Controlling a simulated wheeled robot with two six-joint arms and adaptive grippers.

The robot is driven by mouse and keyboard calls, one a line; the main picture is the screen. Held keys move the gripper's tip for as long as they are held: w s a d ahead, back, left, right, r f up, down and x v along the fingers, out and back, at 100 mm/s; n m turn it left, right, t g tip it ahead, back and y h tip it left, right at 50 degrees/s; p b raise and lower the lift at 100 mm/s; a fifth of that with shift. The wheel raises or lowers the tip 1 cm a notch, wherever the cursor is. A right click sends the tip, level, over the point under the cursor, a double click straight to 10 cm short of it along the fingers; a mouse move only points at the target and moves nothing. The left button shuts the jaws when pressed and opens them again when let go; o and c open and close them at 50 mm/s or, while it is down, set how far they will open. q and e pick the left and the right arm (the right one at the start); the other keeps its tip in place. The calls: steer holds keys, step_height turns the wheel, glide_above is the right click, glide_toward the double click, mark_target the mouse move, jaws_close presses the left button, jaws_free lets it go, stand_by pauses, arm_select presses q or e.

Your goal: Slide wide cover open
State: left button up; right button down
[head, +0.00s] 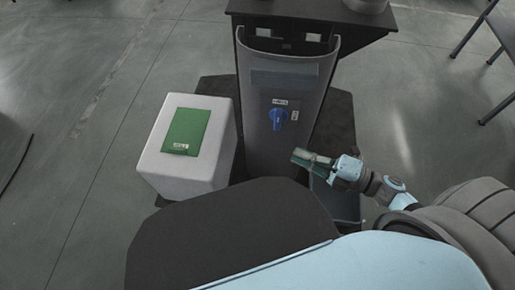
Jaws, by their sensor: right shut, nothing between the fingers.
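A white box (187,178) with rounded edges stands left of the middle in the head view. A flat green panel (187,131) lies on its top, with a small pale label near its front edge. This panel is the only cover-like piece I see; I cannot tell whether it slides. My right gripper (299,157) is to the right of the box, in front of the dark column, well apart from the green panel. Its fingers are together and empty, pointing left. My left gripper is out of view.
A dark grey column (268,150) with a blue knob (278,117) and small labels stands right of the box. A dark table (310,14) is behind it. Chair or table legs (472,36) show at the far right. The grey floor (80,160) at left is mostly clear.

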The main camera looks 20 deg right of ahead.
mark_target(276, 136)
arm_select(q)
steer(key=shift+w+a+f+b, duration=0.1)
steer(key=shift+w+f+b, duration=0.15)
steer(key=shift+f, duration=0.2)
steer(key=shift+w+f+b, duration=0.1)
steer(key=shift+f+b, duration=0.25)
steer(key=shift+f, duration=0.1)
arm_select(e)
steer(key=w+a+n+y, duration=0.1)
steer(key=w+a, duration=0.6)
steer(key=w, duration=0.2)
steer(key=shift+r+g, duration=0.35)
steer(key=shift+g, duration=0.05)
steer(key=shift+w, duration=0.1)
